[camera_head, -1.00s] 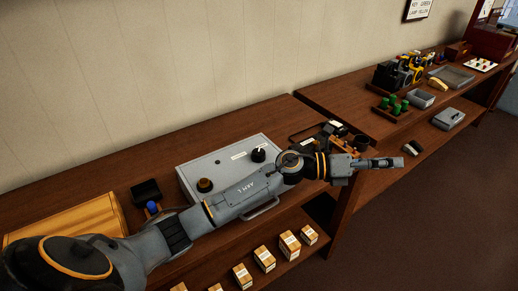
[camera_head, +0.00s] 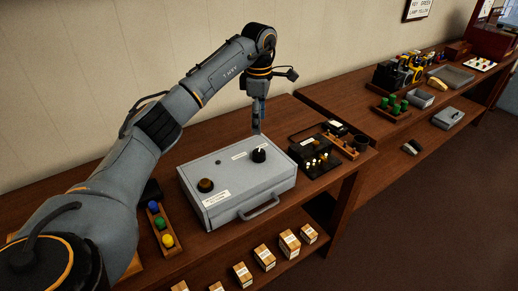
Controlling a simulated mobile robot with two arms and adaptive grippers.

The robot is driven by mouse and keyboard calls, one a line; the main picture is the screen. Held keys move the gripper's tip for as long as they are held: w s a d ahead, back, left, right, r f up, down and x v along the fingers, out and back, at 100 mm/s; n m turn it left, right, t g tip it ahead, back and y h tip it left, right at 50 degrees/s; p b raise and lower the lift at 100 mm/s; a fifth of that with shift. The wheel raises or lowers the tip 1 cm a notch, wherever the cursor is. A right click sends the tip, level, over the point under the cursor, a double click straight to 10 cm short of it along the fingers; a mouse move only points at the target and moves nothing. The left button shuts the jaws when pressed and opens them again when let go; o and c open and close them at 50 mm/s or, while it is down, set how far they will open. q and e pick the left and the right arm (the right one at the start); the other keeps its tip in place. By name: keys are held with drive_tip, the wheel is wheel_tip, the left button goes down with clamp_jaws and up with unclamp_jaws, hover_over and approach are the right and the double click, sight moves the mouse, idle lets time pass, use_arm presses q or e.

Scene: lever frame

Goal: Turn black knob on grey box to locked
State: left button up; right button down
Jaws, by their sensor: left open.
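The grey box (camera_head: 240,190) lies on the wooden bench with its front handle toward me. A black knob (camera_head: 259,154) with a white mark sits at its far right on the top. A second, brownish knob (camera_head: 205,185) sits at its left. Small white labels are beside the knobs, too small to read. My left gripper (camera_head: 256,127) points down just behind and above the black knob, apart from it as far as I can tell. It is open and seen edge-on, with nothing visible in it. My right gripper is not in view.
A black block with several small pegs (camera_head: 315,158) stands right of the box. A wooden rack with blue, green and yellow buttons (camera_head: 160,226) is at left. Small cartons (camera_head: 265,258) stand on the lower shelf. A wall rises behind the bench.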

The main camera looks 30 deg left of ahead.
sight(259, 152)
use_arm(q)
wheel_tip(259, 152, down, 10)
drive_tip(key=shift+r+p, duration=0.1)
drive_tip(key=shift+p, duration=1.1)
drive_tip(key=shift+f, duration=0.85)
drive_tip(key=shift+c, duration=0.6)
drive_tip(key=c, duration=1.1)
